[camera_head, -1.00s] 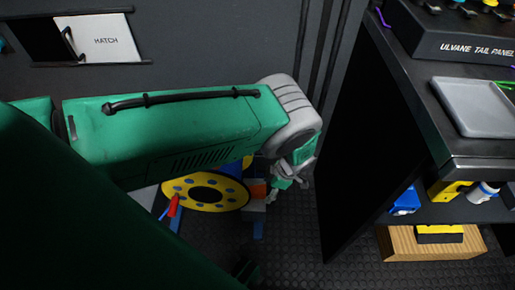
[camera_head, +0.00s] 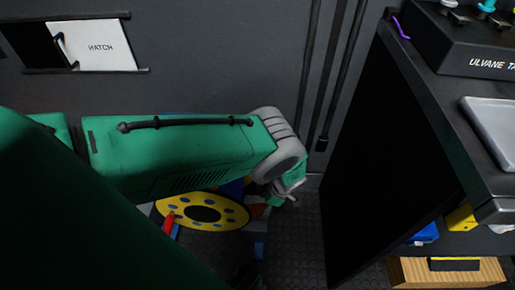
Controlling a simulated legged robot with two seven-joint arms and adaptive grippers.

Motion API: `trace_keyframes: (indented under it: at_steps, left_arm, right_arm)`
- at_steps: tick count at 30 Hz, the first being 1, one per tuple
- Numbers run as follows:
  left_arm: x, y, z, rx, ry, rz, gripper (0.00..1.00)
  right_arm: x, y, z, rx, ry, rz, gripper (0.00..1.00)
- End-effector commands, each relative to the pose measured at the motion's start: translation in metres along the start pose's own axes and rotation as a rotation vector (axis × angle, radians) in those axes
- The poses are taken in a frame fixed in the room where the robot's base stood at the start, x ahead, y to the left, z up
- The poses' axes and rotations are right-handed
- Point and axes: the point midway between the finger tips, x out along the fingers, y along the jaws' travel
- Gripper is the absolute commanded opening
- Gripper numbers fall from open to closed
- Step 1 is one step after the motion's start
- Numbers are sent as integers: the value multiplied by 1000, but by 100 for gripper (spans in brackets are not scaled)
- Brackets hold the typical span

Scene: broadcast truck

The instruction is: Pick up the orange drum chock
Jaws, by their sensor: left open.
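My left gripper (camera_head: 279,200) hangs from the grey wrist just above and to the right of the orange patch. It is open; its fingers are small and partly hidden, and I cannot tell whether they touch the chock. My right gripper is out of view.
A red-handled item (camera_head: 169,222) stands before the drum. A dark cabinet side (camera_head: 385,150) rises on the right, with a grey tray (camera_head: 492,130) on its worktop and a wooden block (camera_head: 415,272) below. Dark studded floor (camera_head: 300,240) lies between.

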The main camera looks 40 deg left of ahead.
Motion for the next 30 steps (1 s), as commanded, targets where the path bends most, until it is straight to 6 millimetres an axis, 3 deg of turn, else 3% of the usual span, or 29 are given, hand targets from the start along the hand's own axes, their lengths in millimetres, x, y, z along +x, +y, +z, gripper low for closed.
trace_keyframes:
  at_steps: [10,17,18,23,30]
  left_arm:
    - [48,1,-1,0,-1,-2,62]
    - [50,1,-2,0,-1,-1,62]
    - [50,1,-2,0,-1,-1,59]
    - [50,1,-2,1,0,-1,5]
    - [50,1,-2,1,-1,-1,5]
  right_arm:
    - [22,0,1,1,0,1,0]
    - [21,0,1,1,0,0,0]
    - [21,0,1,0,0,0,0]
    - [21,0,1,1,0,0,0]
    - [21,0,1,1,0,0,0]
